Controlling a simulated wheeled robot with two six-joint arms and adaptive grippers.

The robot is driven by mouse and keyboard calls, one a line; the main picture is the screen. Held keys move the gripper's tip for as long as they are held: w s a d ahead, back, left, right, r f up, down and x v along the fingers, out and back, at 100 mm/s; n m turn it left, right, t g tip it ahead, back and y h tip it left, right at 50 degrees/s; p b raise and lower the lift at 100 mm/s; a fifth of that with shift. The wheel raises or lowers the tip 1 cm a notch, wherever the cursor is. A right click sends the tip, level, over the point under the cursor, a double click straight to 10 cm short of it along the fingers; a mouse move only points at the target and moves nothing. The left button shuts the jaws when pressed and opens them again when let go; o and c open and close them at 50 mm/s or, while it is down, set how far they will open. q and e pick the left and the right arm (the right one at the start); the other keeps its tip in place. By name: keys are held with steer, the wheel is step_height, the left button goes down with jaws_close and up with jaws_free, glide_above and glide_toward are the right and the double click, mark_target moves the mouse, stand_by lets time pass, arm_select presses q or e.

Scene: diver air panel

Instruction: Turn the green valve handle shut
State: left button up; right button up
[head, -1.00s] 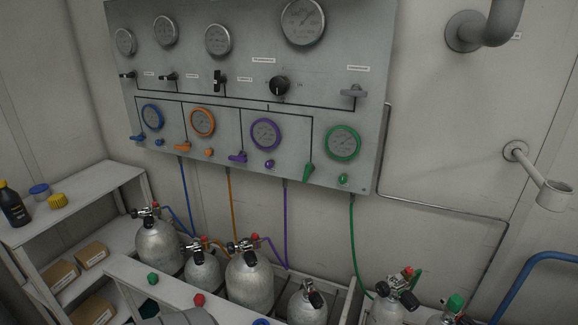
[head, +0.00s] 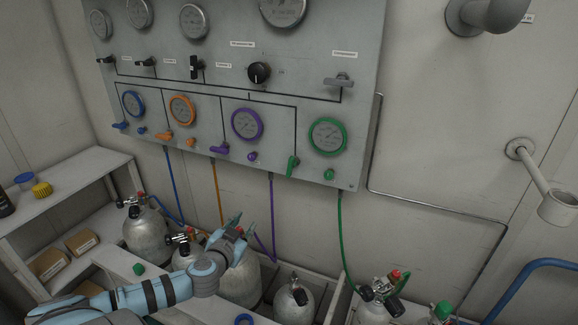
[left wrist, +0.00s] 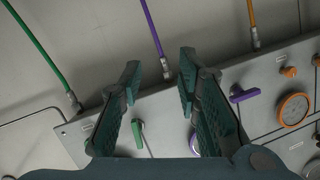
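The green valve handle (head: 292,166) is on the wall panel, below and left of the green-rimmed gauge (head: 328,136). It points roughly downward, while the blue, orange and purple handles lie nearly level. My left gripper (head: 241,226) is below the panel, lower left of the green handle and apart from it, in front of the cylinders. In the left wrist view, the picture is upside down; the gripper (left wrist: 160,63) is open and empty, and the green handle (left wrist: 138,134) shows between its fingers. My right gripper is not in view.
The purple handle (head: 219,150) and purple knob (head: 252,157) are left of the green handle; a green knob (head: 329,174) is to its right. A green hose (head: 341,235) hangs below the panel. Grey cylinders (head: 296,301) stand below. Wall around the green handle is unobstructed.

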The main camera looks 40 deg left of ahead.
mark_target(290, 166)
arm_select(q)
steer(key=w+d+r+t+h, duration=0.1)
steer(key=d+r+t, duration=0.1)
steer(key=d+r, duration=0.35)
steer(key=w+d+r+t+h, duration=0.1)
steer(key=w+d+r+t, duration=0.1)
steer(key=r, duration=0.6)
steer(key=x, duration=1.4)
steer(key=shift+a, duration=0.2)
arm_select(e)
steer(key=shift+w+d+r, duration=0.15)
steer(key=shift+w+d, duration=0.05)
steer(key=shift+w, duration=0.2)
arm_select(q)
steer(key=shift+f, duration=0.1)
jaws_close()
